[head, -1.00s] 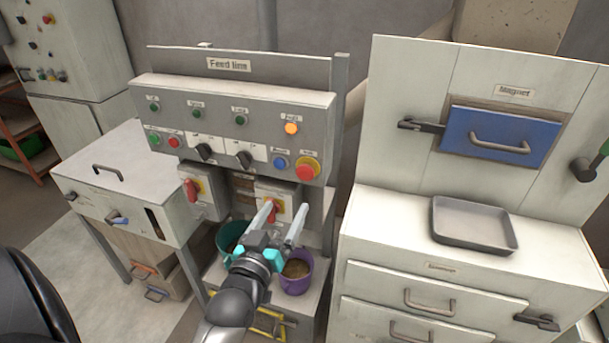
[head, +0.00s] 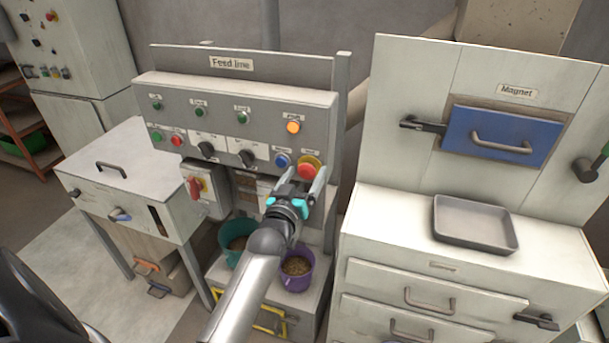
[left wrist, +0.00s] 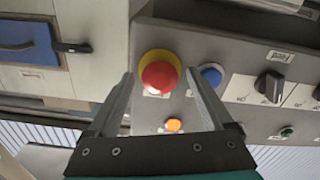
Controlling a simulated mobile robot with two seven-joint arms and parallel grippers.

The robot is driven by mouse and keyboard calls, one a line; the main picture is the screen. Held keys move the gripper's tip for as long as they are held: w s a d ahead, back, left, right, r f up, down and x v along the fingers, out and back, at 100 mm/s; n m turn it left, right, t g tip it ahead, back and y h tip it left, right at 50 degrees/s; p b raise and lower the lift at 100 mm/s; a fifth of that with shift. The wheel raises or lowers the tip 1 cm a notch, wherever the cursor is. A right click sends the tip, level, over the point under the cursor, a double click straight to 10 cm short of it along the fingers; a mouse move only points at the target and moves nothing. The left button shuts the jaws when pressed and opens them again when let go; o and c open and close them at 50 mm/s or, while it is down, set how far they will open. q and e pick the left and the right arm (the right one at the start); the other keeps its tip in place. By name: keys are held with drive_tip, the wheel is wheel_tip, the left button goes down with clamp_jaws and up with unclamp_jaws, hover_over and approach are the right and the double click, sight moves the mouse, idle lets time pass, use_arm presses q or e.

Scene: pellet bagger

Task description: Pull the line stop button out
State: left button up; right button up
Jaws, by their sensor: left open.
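The line stop button (head: 307,170) is a red mushroom head on a yellow ring, at the lower right of the feed line panel (head: 230,130). In the left wrist view the red button (left wrist: 160,77) sits between and beyond my open fingertips. My left gripper (head: 302,176) is open and empty in front of it, with its fingers pointing at the panel. The left gripper also shows in the left wrist view (left wrist: 160,80). I cannot tell whether the fingers reach alongside the button head. My right gripper is not in view.
A blue button (head: 282,160) is close left of the red one, and an orange lamp (head: 293,127) is above it. Teal (head: 232,238) and purple (head: 297,272) buckets stand below. The magnet cabinet (head: 400,150) is to the right.

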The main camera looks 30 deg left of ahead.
use_arm(q)
drive_tip(key=shift+c, duration=0.4)
clamp_jaws()
idle(0.4)
